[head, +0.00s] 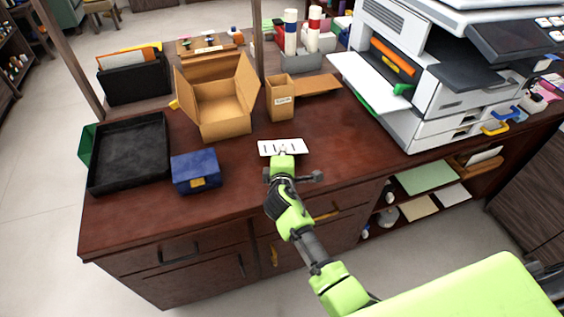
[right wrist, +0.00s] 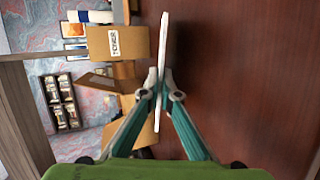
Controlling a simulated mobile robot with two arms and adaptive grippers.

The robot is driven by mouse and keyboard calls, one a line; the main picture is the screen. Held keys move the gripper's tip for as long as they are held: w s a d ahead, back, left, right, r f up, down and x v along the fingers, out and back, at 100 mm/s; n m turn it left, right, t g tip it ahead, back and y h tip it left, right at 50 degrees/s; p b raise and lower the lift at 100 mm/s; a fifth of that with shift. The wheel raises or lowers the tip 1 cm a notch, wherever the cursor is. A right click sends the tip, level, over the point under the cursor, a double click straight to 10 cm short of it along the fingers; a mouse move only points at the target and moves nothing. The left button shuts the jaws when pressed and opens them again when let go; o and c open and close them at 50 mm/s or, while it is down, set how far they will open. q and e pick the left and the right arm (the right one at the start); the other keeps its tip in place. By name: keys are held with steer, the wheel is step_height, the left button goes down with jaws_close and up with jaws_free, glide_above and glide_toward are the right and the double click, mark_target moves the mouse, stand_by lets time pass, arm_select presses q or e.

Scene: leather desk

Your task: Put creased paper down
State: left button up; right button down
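The creased paper (head: 283,147) is a small white sheet with dark marks, at the front middle of the desk (head: 330,165) in the head view. My right gripper (head: 282,157) is at its near edge. In the right wrist view the paper (right wrist: 163,50) shows nearly edge-on as a thin white strip between the two fingertips (right wrist: 161,95). The fingers are closed on its near end. Whether the paper touches the desk is hard to tell. My left gripper is not in view.
A blue box (head: 194,172) and a black tray (head: 128,150) lie to the left. An open cardboard box (head: 222,108) and a small carton (head: 281,98) stand behind. A large printer (head: 425,75) stands at the right. Desk surface beside the paper is clear.

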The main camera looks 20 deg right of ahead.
steer(key=shift+f, duration=0.45)
steer(key=c, duration=2.4)
jaws_free()
steer(key=shift+c, duration=0.2)
steer(key=p+v, duration=0.3)
steer(key=v, duration=0.4)
steer(key=shift+s+r+p, duration=0.1)
steer(key=shift+p, duration=0.3)
steer(key=shift+s+a+r, duration=0.15)
steer(key=shift+s, duration=0.25)
